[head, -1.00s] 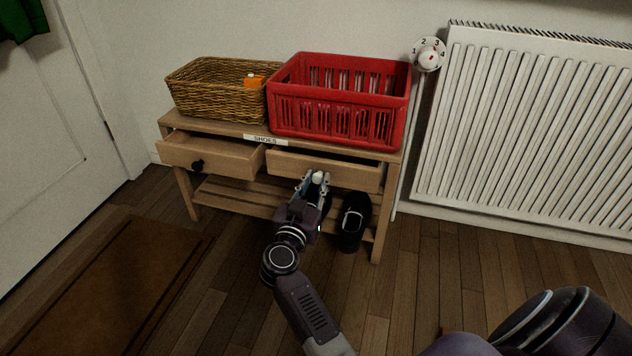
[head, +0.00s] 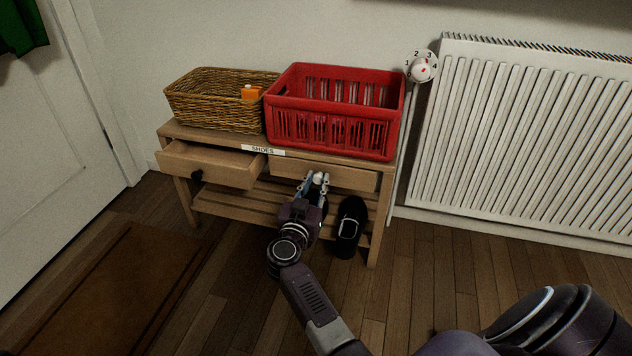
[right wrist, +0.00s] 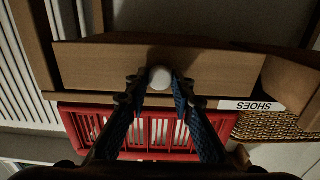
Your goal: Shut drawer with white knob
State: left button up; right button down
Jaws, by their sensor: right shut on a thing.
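The wooden drawer with the white knob (head: 347,178) is the right one of two under the bench top, and its front stands close to the bench frame. Its white knob (right wrist: 160,77) is between my right gripper's fingertips in the right wrist view. My right gripper (head: 314,183) is shut on the knob and hides part of the drawer front in the head view. The drawer front also shows in the right wrist view (right wrist: 215,72). My left gripper is not in view.
The left drawer (head: 215,170) with a black knob (head: 197,175) stands open. A wicker basket (head: 205,102) and a red crate (head: 330,128) sit on the bench. A black shoe (head: 349,225) is below the right drawer. A radiator (head: 530,140) is at right.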

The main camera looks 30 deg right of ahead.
jog(key=c, duration=1.7)
grip_release()
jog(key=shift+w+d, duration=0.2)
